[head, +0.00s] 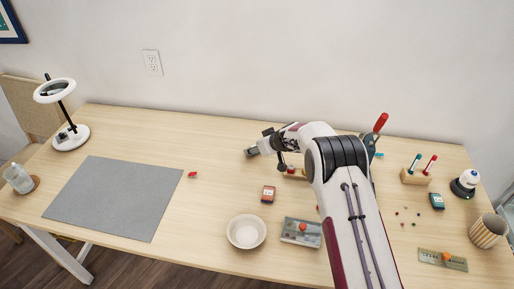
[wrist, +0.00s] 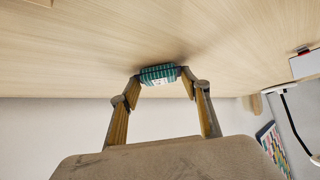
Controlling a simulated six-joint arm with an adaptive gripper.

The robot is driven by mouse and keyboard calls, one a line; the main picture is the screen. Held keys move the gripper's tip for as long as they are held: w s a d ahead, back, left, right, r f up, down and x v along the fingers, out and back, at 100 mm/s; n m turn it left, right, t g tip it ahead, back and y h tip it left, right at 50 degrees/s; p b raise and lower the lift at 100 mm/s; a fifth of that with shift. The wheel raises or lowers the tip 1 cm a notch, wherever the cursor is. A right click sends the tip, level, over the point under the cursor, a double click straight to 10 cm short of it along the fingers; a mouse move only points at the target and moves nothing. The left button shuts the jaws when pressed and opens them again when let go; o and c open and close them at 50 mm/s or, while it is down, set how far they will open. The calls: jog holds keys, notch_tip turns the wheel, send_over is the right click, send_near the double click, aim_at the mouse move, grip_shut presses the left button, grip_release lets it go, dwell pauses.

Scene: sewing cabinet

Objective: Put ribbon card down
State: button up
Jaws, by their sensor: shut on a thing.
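My gripper (head: 252,152) is toward the back middle of the table in the head view, left of my arm. In the wrist view my gripper (wrist: 159,78) is shut on a teal-green striped ribbon card (wrist: 158,74) with a pale label, held between the fingertips. The card is close to the wooden tabletop, with a dark shadow beside it; I cannot tell whether it touches. In the head view the held card is too small or hidden to make out.
The table (head: 150,125) is clear to the left of my gripper. A grey mat (head: 115,197), a red-labelled card (head: 268,194), a pale bowl (head: 246,232) and a grey box (head: 301,232) lie nearer the front. A wooden holder (head: 414,177) and another teal card (head: 437,201) are right.

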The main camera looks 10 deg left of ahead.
jog(key=shift+f, duration=0.15)
jog(key=o, duration=0.9)
jog(key=shift+v, duration=0.95)
jog(key=v, duration=1)
jog(key=shift+r, duration=0.2)
